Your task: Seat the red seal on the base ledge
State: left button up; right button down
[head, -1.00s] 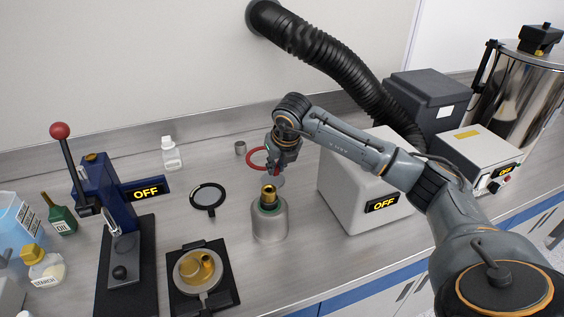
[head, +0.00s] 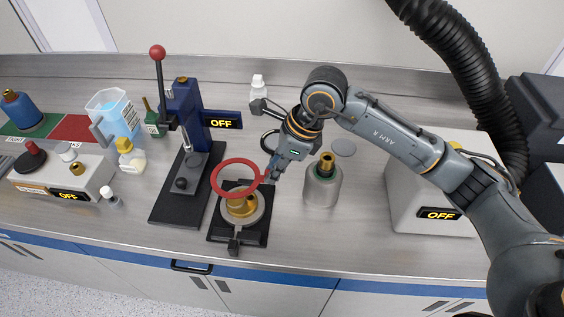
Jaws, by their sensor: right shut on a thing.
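The red seal (head: 213,176) is a thin red ring. My right gripper (head: 270,174) is shut on the ring's right edge and holds it out to the left. The base (head: 241,207) is a brass piece on a round grey plate, set on a black fixture (head: 220,233) at the front of the bench. In the head view the ring overlaps the upper part of the base and appears raised above it. The ledge itself is partly hidden, and whether the ring touches it I cannot tell. My left gripper is not in view.
A blue press (head: 187,115) with a red-knobbed lever stands left of the fixture. A grey canister with a brass top (head: 322,184) stands to the right. A black-framed lens lies partly behind my gripper.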

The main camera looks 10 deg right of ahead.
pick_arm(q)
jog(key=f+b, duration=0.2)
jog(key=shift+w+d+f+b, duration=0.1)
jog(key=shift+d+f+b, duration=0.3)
pick_arm(e)
notch_tip(320, 180, down, 6)
jog(key=shift+d+r, duration=0.1)
pick_arm(q)
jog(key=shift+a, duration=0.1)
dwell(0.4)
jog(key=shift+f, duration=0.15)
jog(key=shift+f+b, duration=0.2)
jog(key=shift+b, duration=0.15)
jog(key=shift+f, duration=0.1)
dwell(0.3)
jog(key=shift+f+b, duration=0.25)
jog(key=shift+b, duration=0.15)
